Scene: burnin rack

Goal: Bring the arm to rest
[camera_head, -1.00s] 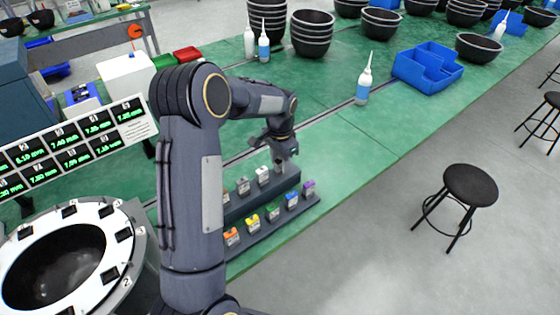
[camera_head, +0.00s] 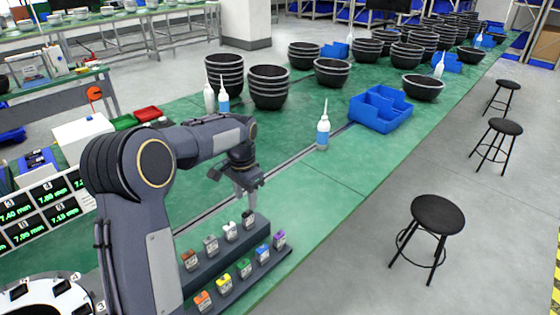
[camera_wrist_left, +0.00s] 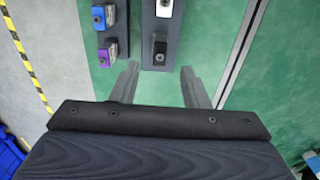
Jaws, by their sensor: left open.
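My left arm (camera_head: 150,210) comes in from the left and reaches out over the green bench. My left gripper (camera_head: 245,190) is open and empty above the far end of the stepped rack (camera_head: 258,262). In the left wrist view its two fingers (camera_wrist_left: 160,90) stand apart with nothing between them. The black module (camera_wrist_left: 160,48) lies just beyond the fingertips; it also shows in the head view (camera_head: 248,218). My right gripper is not in view.
The rack holds several coloured modules in two rows. A squeeze bottle (camera_head: 323,132), a blue bin (camera_head: 380,108) and stacked black bowls (camera_head: 268,88) stand farther along the bench. Stools (camera_head: 437,215) stand on the floor at right. The round white-rimmed fixture (camera_head: 45,295) is at lower left.

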